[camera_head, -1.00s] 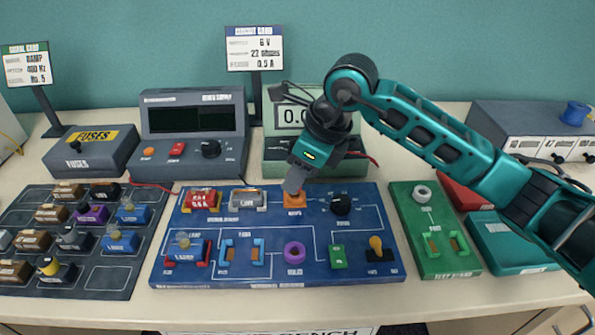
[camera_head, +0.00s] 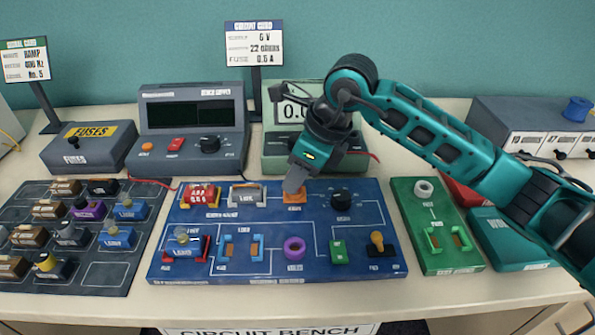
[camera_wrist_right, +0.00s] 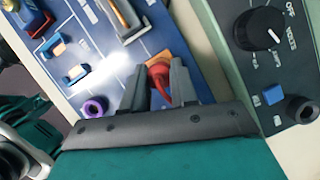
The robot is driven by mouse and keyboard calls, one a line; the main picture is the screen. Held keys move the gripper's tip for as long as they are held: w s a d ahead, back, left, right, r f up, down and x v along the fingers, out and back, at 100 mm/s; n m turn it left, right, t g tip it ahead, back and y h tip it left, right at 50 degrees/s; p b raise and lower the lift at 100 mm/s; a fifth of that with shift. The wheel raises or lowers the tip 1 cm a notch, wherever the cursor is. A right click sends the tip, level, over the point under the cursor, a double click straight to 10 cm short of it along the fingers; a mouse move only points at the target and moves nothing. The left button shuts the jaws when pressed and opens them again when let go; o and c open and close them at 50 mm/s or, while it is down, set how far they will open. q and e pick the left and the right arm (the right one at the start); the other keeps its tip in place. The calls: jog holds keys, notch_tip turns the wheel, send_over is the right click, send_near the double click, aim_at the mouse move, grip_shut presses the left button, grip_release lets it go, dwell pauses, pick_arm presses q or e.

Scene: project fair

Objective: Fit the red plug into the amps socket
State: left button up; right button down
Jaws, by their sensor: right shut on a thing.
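My right gripper (camera_head: 294,186) points down at the orange socket (camera_head: 295,198) in the top row of the blue board. In the right wrist view, the gripper (camera_wrist_right: 160,82) is shut on the red plug (camera_wrist_right: 158,72), which shows between its two grey fingers. The orange socket (camera_wrist_right: 160,57) lies right at the plug's end in that view. I cannot tell how deep the plug sits in it. In the head view the gripper hides the plug, and the socket's label is too blurred to read. My left gripper is not in view.
The blue board (camera_head: 270,270) carries a purple ring (camera_head: 295,248), a black knob (camera_head: 341,198) and several other parts. The green meter (camera_head: 278,150) stands close behind the gripper. A green board (camera_head: 436,262) lies right, a dark parts tray (camera_head: 108,277) left.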

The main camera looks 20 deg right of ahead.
jog(key=shift+f, duration=0.1)
jog(key=shift+c, duration=1.6)
grip_release()
jog(key=shift+r+p, duration=0.75)
jog(key=shift+r, duration=0.5)
jog(key=shift+r+p, duration=1.75)
jog(key=shift+r, duration=1.05)
jog(key=shift+f, duration=0.1)
